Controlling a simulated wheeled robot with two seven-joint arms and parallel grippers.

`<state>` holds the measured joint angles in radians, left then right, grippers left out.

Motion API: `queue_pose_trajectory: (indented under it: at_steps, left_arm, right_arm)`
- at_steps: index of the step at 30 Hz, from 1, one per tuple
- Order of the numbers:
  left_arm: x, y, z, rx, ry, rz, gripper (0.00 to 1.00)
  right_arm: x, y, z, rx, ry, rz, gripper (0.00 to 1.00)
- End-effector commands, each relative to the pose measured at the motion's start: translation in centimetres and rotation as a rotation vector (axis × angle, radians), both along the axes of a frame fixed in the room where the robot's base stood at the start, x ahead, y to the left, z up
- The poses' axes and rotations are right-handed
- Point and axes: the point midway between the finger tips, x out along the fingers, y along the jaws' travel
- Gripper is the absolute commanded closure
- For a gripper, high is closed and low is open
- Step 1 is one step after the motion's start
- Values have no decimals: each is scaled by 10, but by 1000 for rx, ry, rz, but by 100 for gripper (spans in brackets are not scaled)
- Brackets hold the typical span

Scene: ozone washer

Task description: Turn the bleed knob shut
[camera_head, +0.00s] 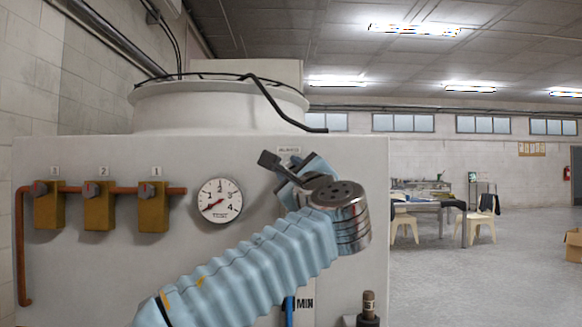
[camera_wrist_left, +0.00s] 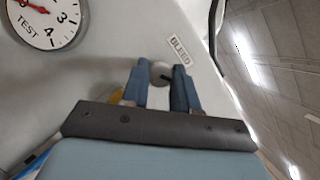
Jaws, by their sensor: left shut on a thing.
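The bleed knob (camera_wrist_left: 161,73) is a small round grey knob with a dark mark, on the pale panel beside the BLEED label (camera_wrist_left: 180,50). My left gripper (camera_wrist_left: 160,88) has its two blue fingers on either side of the knob and is shut on it. In the head view my left arm comes up from below and the gripper (camera_head: 294,176) is at the panel under the small label (camera_head: 290,150). The knob is hidden there behind the gripper and wrist. My right gripper is not in view.
A round pressure gauge (camera_head: 219,200) is left of the gripper. Several brass valves (camera_head: 99,206) on a copper pipe sit further left. A black cable (camera_head: 270,98) hangs over the top.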

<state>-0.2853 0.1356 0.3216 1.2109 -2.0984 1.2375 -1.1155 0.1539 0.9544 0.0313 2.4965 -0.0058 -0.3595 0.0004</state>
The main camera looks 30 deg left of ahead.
Motion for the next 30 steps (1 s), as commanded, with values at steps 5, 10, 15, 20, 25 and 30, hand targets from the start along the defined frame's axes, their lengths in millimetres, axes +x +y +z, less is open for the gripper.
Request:
queue_pose_trajectory:
  at_steps: [5,10,15,20,25,30]
  left_arm:
    - [1,-2,2,-144,-87,0,100]
    - [1,-2,2,-282,-173,-1,100]
    - [1,-2,2,-420,-255,-1,100]
    - [1,-3,3,-548,-336,-1,100]
    - [1,-2,4,-675,-413,1,100]
    - [1,-2,4,-780,-477,1,100]
  right_arm:
    - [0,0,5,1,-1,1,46]
    - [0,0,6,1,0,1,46]
    - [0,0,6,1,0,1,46]
    - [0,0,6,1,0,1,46]
    - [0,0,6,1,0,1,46]
    - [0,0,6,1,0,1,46]
